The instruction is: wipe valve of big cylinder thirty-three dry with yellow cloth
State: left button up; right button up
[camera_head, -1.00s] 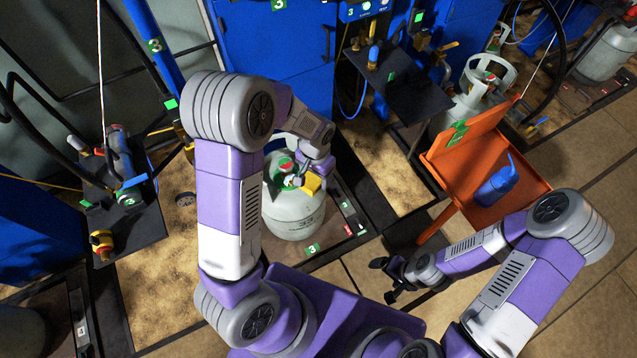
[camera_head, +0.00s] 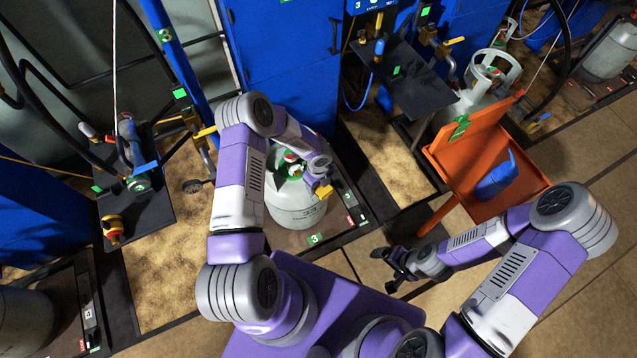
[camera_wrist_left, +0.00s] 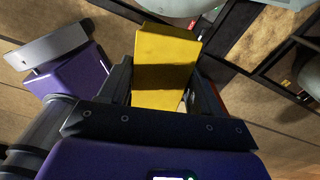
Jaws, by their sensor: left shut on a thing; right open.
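The big cylinder (camera_head: 297,208), white-grey with "33" on its side, stands upright on the scale left of centre in the head view. Its valve (camera_head: 290,158), with red and green parts, sits on top inside the collar, partly hidden by my left arm. My left gripper (camera_head: 321,183) is shut on the yellow cloth (camera_head: 325,192), at the right side of the cylinder's top and lower than the valve. The cloth (camera_wrist_left: 167,62) also shows between the fingers in the left wrist view, apart from the pale cylinder at the top edge. My right gripper (camera_head: 392,268) is open and empty above the floor.
An orange stand (camera_head: 470,150) holding a blue bottle (camera_head: 495,178) is at the right. A black shelf (camera_head: 410,80) with valves is behind. Another black shelf with fittings (camera_head: 140,205) stands at the left. Blue cabinets (camera_head: 280,60) close off the back.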

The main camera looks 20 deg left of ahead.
pick_arm(q)
jog(key=w+a+f+b, duration=0.3)
jog(key=w+a+b, duration=0.1)
jog(key=a, duration=0.5)
jog(key=shift+w+f+b, duration=0.2)
jog(key=shift+f+b, duration=0.15)
jog(key=shift+b, duration=0.4)
jog(key=shift+a, duration=0.3)
dwell(0.4)
jog(key=shift+s+d, duration=0.35)
jog(key=shift+d, duration=0.55)
